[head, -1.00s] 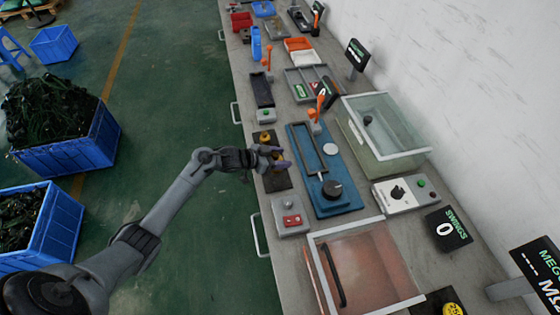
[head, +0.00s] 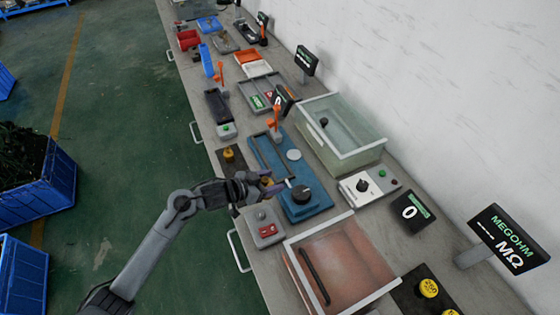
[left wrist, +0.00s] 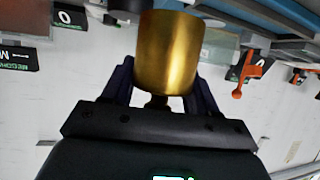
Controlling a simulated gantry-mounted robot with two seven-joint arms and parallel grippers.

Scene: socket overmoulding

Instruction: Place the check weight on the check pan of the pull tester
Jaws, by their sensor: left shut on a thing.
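A brass cylinder, the check weight (left wrist: 168,52), is between the fingers of my left gripper in the left wrist view. My left gripper (head: 274,184) is shut on it; in the head view only a small yellow part of the weight (head: 266,173) shows. The blue pull tester (head: 297,176) lies on the bench with a rail frame, an orange lever and a black knob (head: 301,194). A pale round disc (head: 293,155), seemingly the check pan, is bare on its right side. The gripper is over the tester's left edge, left of the knob. My right gripper is not in view.
Another yellow weight (head: 228,153) stands on a dark pad left of the tester. A clear-walled tank (head: 340,135) is to the right. A grey box with red buttons (head: 265,227) and a copper-toned lidded box (head: 340,265) are nearer. The orange lever (head: 277,121) stands upright.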

